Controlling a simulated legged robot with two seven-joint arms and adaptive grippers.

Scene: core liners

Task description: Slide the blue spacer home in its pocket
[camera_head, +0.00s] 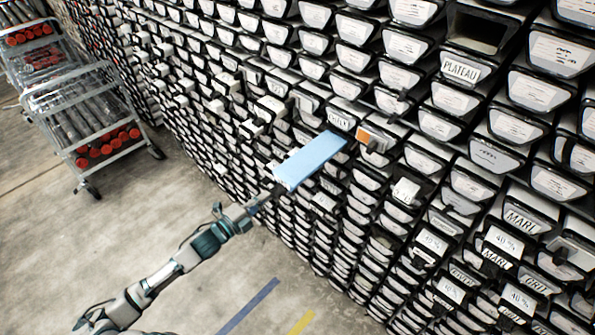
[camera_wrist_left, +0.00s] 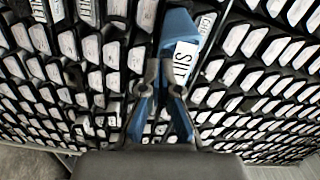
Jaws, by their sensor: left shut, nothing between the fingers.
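The blue spacer (camera_head: 310,162) is a long light-blue block that sticks out at a slant from the wall of labelled liner ends. Its far end meets the wall near a white label, and the pocket's inside is hidden. In the left wrist view, a blue piece (camera_wrist_left: 179,26) shows beyond the fingers, beside a white label reading "SILT". My left gripper (camera_head: 275,190) is at the spacer's near, lower-left end. Its fingers (camera_wrist_left: 164,82) are shut with nothing between them. I cannot tell whether they touch the spacer. My right gripper is not in view.
The wall (camera_head: 345,55) is packed with dark trays bearing white labels. An orange-and-white block (camera_head: 375,137) sticks out just right of the spacer. A dark empty opening (camera_head: 480,32) is at the upper right. A metal cart (camera_head: 85,110) with red-ended tubes stands at the left on open floor.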

